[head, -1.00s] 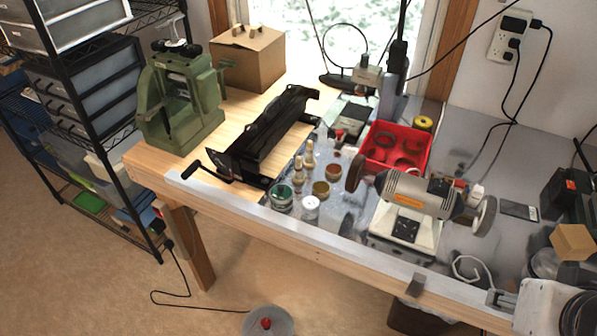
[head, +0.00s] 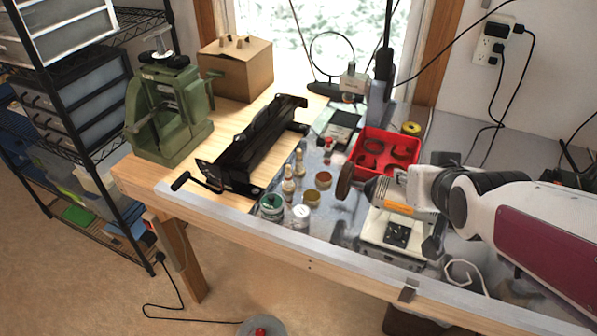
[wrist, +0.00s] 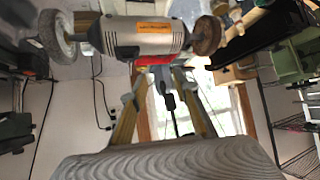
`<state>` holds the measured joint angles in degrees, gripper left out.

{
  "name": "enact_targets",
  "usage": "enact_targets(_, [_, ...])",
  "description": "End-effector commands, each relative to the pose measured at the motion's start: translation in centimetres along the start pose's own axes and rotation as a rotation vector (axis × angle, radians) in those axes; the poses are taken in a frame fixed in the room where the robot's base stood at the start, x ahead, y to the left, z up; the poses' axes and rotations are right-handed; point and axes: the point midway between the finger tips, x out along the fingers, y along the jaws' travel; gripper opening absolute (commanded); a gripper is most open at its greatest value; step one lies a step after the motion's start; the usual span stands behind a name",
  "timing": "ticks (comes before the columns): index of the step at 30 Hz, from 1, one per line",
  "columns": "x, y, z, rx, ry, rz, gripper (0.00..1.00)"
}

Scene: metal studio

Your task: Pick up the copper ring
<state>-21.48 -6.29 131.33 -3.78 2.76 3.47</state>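A red divided bin (head: 398,132) stands on the bench behind the bench grinder (head: 397,197) in the head view. Several dark reddish-brown round shapes (head: 404,153) show in it; I cannot tell which one is the copper ring. My arm reaches in from the right over the grinder, and its end is hard to separate from the grinder there. In the wrist view my gripper (wrist: 158,82) shows two fingers with grey tips apart, with nothing visible between them. The red bin shows only as a small strip (wrist: 154,60) behind the grinder.
Small jars and bottles, including a green-topped jar (head: 272,206) and a white one (head: 301,216), stand left of the grinder. A long black tool (head: 262,140), a green press (head: 168,115) and a cardboard box (head: 238,70) are further left.

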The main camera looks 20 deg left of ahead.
Motion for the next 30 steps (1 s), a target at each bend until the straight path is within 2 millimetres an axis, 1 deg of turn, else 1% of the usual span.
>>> enact_targets(1, [1.1, -1.0, -0.3, -0.011, 0.011, -0.017, 0.29])
enact_targets(6, [4.1, -4.2, -1.8, -0.042, 0.071, -0.069, 0.29])
enact_targets(9, [5.8, -6.3, -2.5, -0.059, 0.107, -0.102, 0.29])
enact_targets(16, [9.2, -11.5, -3.3, -0.094, 0.184, -0.182, 0.29])
enact_targets(20, [10.8, -14.2, -3.3, -0.11, 0.223, -0.225, 0.29])
enact_targets(23, [11.9, -16.2, -2.9, -0.122, 0.25, -0.256, 0.29])
enact_targets(26, [12.9, -17.9, -2.1, -0.135, 0.276, -0.285, 0.29])
enact_targets(30, [14.0, -19.9, -0.4, -0.156, 0.308, -0.322, 0.29])
